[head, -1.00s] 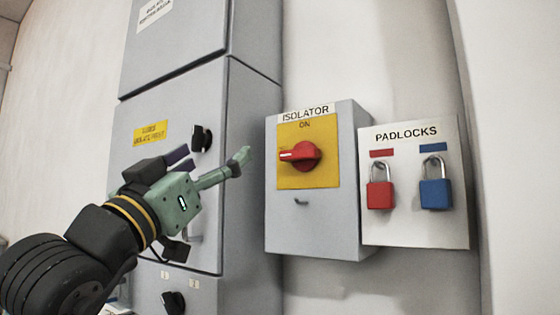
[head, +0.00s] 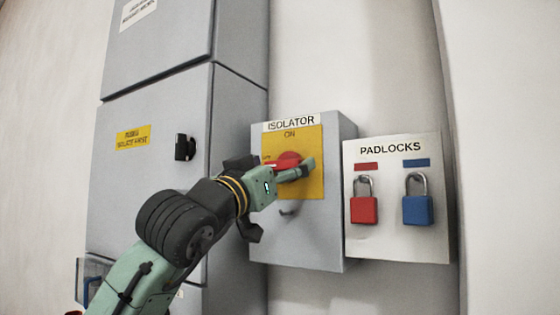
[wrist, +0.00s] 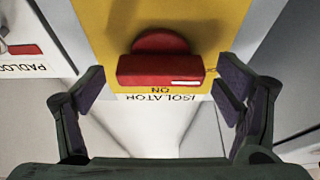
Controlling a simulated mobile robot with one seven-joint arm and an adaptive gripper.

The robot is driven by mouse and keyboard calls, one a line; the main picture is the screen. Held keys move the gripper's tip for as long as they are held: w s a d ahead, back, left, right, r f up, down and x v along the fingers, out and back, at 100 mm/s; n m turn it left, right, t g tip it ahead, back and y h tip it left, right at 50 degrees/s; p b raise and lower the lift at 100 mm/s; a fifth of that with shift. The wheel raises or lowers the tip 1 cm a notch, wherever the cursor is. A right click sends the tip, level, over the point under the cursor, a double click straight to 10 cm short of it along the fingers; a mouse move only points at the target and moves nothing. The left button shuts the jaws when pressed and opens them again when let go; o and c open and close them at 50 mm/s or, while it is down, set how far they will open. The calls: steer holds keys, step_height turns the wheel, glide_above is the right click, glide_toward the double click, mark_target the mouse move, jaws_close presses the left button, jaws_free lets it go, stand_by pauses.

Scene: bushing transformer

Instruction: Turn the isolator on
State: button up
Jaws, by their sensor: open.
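The isolator (head: 304,240) is a grey box on the wall with a yellow plate (head: 312,188) marked ON at its top. Its red rotary handle (head: 288,158) lies horizontal, with its white mark to the left; my gripper partly hides it in the head view. The wrist view shows the handle (wrist: 160,70) upside down, with the white mark at its right end. My gripper (head: 294,170) is in front of the plate. In the wrist view its fingers (wrist: 160,92) are spread open on either side of the handle, with gaps visible at both ends.
A padlocks board (head: 390,240) with a red padlock (head: 364,203) and a blue padlock (head: 417,203) is just right of the isolator. A tall grey cabinet (head: 150,195) with a black knob (head: 185,147) stands to the left. Bare wall is to the far right.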

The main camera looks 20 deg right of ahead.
steer(key=shift+c, duration=0.4)
steer(key=c, duration=1.1)
